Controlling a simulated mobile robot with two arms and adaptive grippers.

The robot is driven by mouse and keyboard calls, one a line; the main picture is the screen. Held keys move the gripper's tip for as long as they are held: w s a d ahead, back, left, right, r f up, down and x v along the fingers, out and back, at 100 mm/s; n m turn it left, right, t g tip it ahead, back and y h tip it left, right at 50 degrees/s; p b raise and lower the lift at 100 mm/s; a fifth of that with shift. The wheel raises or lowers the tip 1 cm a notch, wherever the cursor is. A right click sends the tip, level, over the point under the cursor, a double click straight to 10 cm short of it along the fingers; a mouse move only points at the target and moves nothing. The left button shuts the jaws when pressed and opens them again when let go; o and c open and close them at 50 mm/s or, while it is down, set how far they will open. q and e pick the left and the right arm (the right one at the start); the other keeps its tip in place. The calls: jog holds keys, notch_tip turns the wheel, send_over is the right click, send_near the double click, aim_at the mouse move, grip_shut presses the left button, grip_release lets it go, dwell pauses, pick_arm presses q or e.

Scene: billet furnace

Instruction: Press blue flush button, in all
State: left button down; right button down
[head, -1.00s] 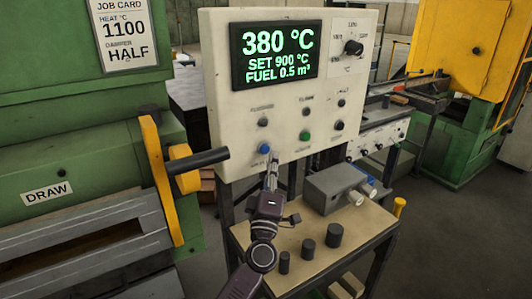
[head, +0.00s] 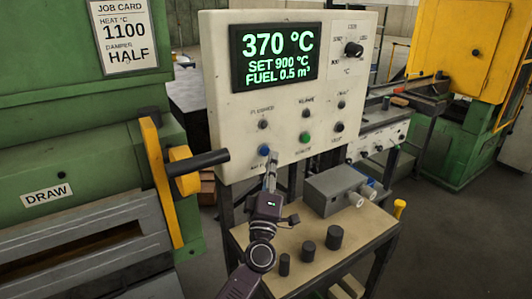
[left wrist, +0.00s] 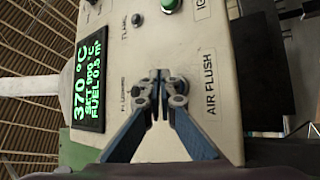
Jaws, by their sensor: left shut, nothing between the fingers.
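The control panel (head: 222,110) is a cream box with a display (head: 277,54) reading 370 °C, SET 900 °C and FUEL 0.5 m³. The blue button (head: 264,149) is at its lower left, under a dark indicator. My left gripper (head: 273,158) is shut and empty, its tips close to the panel face just right of and below the blue button. I cannot tell whether they touch. My right gripper is not in view.
A green button (head: 305,138) and other small controls are right of the blue one. A black-handled yellow lever (head: 180,165) stands out from the green furnace at left. Below, a table (head: 315,270) carries a grey box (head: 335,190) and dark cylinders.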

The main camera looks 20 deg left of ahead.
pick_arm(q)
jog(key=shift+w, duration=0.1)
dwell(0.5)
jog(key=shift+w+a, duration=0.2)
jog(key=shift+a, duration=0.15)
jog(key=shift+w+a, duration=0.25)
jog(key=shift+a, duration=0.1)
dwell(0.6)
jog(key=shift+d+r, duration=0.1)
jog(key=shift+s+d+p, duration=0.3)
jog(key=shift+s+d, duration=0.25)
jog(key=shift+d, duration=0.05)
dwell(0.3)
jog(key=s+d, duration=0.1)
jog(key=d, duration=0.1)
jog(key=s+d+p, duration=0.1)
jog(key=s+d, duration=0.1)
dwell(0.4)
